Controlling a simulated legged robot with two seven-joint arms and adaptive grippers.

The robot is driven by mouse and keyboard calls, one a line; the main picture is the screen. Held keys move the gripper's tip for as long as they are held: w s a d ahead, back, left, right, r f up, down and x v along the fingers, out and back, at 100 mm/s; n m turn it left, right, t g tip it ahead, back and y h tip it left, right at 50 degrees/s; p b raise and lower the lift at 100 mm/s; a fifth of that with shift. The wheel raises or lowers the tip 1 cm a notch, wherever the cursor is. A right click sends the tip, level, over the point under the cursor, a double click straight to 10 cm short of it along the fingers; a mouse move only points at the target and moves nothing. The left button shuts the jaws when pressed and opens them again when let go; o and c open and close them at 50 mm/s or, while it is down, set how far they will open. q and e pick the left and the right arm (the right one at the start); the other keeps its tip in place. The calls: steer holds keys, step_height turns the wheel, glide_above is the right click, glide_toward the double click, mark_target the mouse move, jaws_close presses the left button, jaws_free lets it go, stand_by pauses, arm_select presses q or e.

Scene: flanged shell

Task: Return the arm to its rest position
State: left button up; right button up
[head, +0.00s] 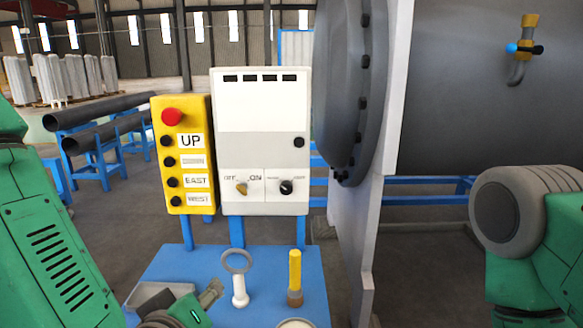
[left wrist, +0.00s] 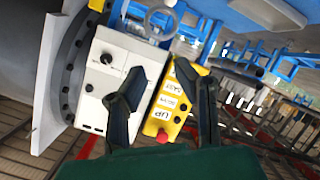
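My left arm is green and comes in at the left edge of the head view. My left gripper (head: 208,296) shows low in that view, partly cut off, in front of the blue table (head: 225,267). In the left wrist view its two dark fingers (left wrist: 166,100) are spread apart with nothing held between them. Beyond them are the white control box (left wrist: 110,75) and the yellow button box (left wrist: 165,108). My right arm (head: 540,235) shows at the right of the head view; its gripper is out of view.
A white control box (head: 262,140) and a yellow button box (head: 184,155) stand behind the table. A white ring-topped tool (head: 239,285), a yellow-handled tool (head: 295,275) and a grey tray (head: 150,297) are on it. The large grey flanged shell (head: 450,90) stands at right.

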arm_select(q)
steer(key=s+a+f+m+g, duration=0.1)
steer(key=s+a+f+g, duration=0.15)
steer(key=f, duration=0.45)
steer(key=s+a+f+m+g, duration=0.1)
steer(key=s+a+f+g, duration=0.15)
steer(key=f, duration=0.35)
steer(key=s+a+f+m+g, duration=0.1)
steer(key=s+f+g, duration=0.1)
steer(key=s+f, duration=0.35)
steer(key=s+a+f+m+g, duration=0.3)
steer(key=s+a+f+g, duration=0.55)
steer(key=s+f, duration=0.6)
step_height(320, 180, down, 8)
steer(key=w+t+y+b, duration=0.1)
steer(key=t+b, duration=0.1)
steer(key=b, duration=0.8)
steer(key=shift+m, duration=0.4)
steer(key=shift+r, duration=0.1)
